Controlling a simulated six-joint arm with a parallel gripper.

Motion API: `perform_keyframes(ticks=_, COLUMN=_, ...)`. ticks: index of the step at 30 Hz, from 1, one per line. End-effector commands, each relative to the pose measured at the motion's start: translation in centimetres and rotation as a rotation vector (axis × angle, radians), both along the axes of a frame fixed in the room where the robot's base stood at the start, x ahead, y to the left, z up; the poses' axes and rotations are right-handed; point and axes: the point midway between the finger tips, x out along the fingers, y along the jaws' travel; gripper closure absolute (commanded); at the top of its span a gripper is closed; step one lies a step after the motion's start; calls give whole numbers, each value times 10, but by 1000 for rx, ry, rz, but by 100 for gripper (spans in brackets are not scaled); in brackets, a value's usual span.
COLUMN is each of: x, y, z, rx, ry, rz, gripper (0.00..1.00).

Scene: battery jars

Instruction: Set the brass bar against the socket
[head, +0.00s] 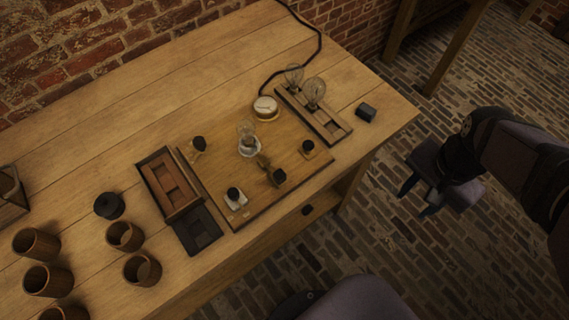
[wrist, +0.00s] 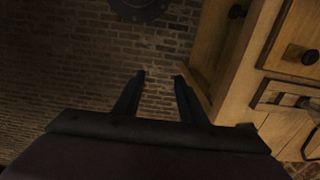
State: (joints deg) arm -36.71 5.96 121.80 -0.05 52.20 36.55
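The wooden board (head: 215,190) lies on the workbench. A clear bulb (head: 246,132) stands upright near its middle in a pale socket (head: 250,150). A small brass-coloured piece (head: 263,160), apparently the brass bar, is just right of and below the socket, close to a dark knob (head: 279,176). I cannot tell whether bar and socket touch. My gripper (head: 416,201) is off the bench's right side, well away from the board, over the brick floor. In the wrist view my gripper (wrist: 160,78) has its two fingers apart with nothing between them.
A round gauge (head: 265,107), a rack with bulbs (head: 325,125) and a dark block (head: 366,112) stand behind and right of the board. Wooden cups (head: 124,236) and a tray (head: 155,180) are at left. The bench's drawer front (wrist: 297,30) shows in the wrist view.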

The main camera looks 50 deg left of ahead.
Motion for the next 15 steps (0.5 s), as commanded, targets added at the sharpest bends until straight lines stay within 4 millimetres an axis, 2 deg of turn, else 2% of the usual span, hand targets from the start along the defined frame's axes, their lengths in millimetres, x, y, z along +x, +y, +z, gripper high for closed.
perform_keyframes(ticks=1, x=-8, y=30, z=10, rx=0, ry=1, rz=17, gripper=62)
perform_keyframes(ticks=6, x=-49, y=114, z=33, rx=0, ry=0, rz=17, gripper=62)
perform_keyframes(ticks=9, x=-82, y=156, z=44, rx=0, ry=1, rz=15, gripper=62)
perform_keyframes(ticks=12, x=-117, y=188, z=53, rx=0, ry=1, rz=12, gripper=62)
perform_keyframes(ticks=15, x=-146, y=209, z=60, rx=0, ry=1, rz=8, gripper=62)
